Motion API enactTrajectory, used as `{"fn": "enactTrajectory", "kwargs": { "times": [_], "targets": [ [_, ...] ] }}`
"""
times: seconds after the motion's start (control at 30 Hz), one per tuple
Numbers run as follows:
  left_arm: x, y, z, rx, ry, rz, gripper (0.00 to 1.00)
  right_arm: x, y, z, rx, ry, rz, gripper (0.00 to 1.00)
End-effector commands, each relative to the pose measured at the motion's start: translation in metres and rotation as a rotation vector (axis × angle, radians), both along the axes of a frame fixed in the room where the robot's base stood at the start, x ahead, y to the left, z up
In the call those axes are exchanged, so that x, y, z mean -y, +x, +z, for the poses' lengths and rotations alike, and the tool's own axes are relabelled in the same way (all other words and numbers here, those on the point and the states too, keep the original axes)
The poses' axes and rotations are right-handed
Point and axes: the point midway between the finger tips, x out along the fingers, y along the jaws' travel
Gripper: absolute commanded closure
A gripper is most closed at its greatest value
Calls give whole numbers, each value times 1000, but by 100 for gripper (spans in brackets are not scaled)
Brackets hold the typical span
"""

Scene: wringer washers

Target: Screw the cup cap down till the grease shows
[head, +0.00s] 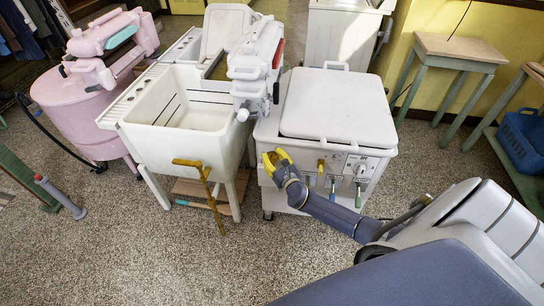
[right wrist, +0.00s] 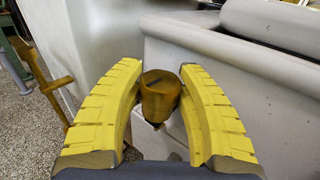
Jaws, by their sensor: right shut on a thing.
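The cup cap (right wrist: 159,92) is a brownish-brass knob with a dark slot in its top. In the right wrist view it sits upright between the yellow fingertips of my right gripper (right wrist: 156,76), which is shut on it. In the head view my right gripper (head: 275,159) is at the front left corner of the white washer (head: 320,107), and the cap cannot be made out between its fingers. The cup under the cap is mostly hidden, and I see no grease. My left gripper is not in view.
A brass crank-like handle (head: 203,185) stands at the front of the white tub (head: 180,120), left of my gripper. The washer's front has several small knobs and coloured levers (head: 333,184). A pink washer (head: 85,105) stands at the left.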

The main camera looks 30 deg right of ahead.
Motion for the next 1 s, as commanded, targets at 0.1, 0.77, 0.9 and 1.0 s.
{"fn": "enactTrajectory", "kwargs": {
  "times": [0.1,0.77,0.9,1.0],
  "targets": [
    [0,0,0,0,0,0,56,0,0,0,1,2,-16,92],
    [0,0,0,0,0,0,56,-2,1,0,0,8,-364,92],
    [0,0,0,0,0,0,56,-2,1,0,-1,5,-497,92],
    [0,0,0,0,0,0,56,-1,1,0,-2,4,-592,92]
  ]
}}
